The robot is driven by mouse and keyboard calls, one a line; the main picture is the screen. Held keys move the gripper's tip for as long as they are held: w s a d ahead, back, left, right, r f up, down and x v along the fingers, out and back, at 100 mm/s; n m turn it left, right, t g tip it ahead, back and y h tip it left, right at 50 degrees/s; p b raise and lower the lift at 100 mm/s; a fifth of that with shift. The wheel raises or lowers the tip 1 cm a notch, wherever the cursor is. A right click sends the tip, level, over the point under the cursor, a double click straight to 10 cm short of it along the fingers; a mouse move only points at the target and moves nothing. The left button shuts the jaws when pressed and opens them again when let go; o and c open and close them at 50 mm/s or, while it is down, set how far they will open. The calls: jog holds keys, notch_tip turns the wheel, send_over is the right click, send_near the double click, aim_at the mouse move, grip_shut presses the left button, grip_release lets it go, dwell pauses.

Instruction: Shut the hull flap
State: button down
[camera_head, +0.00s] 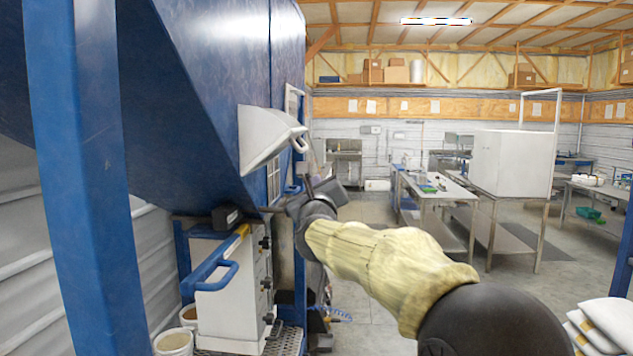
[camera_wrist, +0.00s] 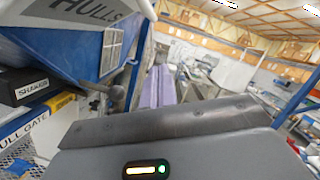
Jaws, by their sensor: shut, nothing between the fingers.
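The hull flap appears to be the white wedge-shaped piece (camera_head: 265,138) on the side of the blue hopper. It stands tilted out from the wall, with a white handle at its outer edge. In the wrist view a white panel lettered "HULLS" (camera_wrist: 90,12) fills the top left, cut off by the frame. My gripper (camera_wrist: 160,75) is shut and empty, its two pale purple fingers side by side. In the head view my gripper (camera_head: 325,190) is below and right of the flap, seemingly apart from it. Its fingertips are hard to make out there.
A black box (camera_head: 226,216) with a lever sits left of my gripper, above a white cabinet (camera_head: 228,300) with a blue handle. The lever's round knob (camera_wrist: 117,95) is close to my fingers in the wrist view. A blue post (camera_head: 75,180) stands at left.

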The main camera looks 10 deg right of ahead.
jog(key=w+a+r+p, duration=0.1)
jog(key=w+r+p, duration=0.3)
jog(key=w+p, duration=0.1)
jog(key=shift+r, duration=0.25)
jog(key=shift+a, duration=0.1)
jog(key=shift+d+r, duration=0.1)
jog(key=shift+d, duration=0.15)
jog(key=shift+p, duration=0.3)
